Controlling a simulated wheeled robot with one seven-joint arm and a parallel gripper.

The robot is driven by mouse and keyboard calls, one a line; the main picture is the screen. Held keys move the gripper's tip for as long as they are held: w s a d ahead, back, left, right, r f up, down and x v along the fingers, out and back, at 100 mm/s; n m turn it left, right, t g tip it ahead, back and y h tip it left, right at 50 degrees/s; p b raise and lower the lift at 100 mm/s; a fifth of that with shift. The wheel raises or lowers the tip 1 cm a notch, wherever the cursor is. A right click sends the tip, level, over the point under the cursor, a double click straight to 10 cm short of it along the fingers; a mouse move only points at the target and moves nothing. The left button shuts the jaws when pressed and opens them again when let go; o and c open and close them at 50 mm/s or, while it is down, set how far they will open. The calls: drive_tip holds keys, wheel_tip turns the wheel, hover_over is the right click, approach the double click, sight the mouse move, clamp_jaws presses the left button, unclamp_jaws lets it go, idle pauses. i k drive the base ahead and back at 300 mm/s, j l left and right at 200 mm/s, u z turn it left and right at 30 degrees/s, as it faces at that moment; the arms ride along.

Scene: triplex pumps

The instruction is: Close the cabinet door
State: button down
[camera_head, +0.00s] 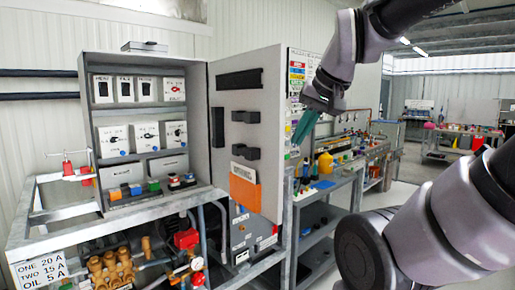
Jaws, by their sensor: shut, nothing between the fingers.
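The grey control cabinet (147,85) stands upright on a metal frame at the left, its front open. Its door (234,93) is swung wide open to the right, with its inner face and black fittings towards me. An orange pocket (245,188) is on the lower part of the door. My gripper (303,130), with teal fingers, is shut and empty. In the picture it is just right of the door's free edge, pointing down and left. I cannot tell how far it is from the door in depth.
Below the cabinet are brass valves (112,268), a red valve (186,239) and pipes on the frame. A cluttered workbench (341,172) runs behind the door to the right. A red-handled valve (76,168) sticks up left of the cabinet. Open floor shows farther right.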

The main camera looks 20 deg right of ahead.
sight(247, 89)
drive_tip(key=i+l+u, duration=0.2)
drive_tip(key=i+l, duration=0.2)
drive_tip(key=l, duration=0.15)
drive_tip(key=i+l+u, duration=0.15)
drive_tip(key=l+u, duration=0.15)
drive_tip(key=i+l+u, duration=0.25)
drive_tip(key=l+u, duration=0.6)
drive_tip(key=l, duration=0.2)
drive_tip(key=k+l+u, duration=0.4)
drive_tip(key=l+u, duration=0.2)
drive_tip(key=l, duration=0.2)
drive_tip(key=k+z, duration=0.15)
drive_tip(key=z, duration=0.25)
drive_tip(key=k+j+z, duration=0.1)
drive_tip(key=z, duration=0.35)
drive_tip(key=k+l, duration=0.05)
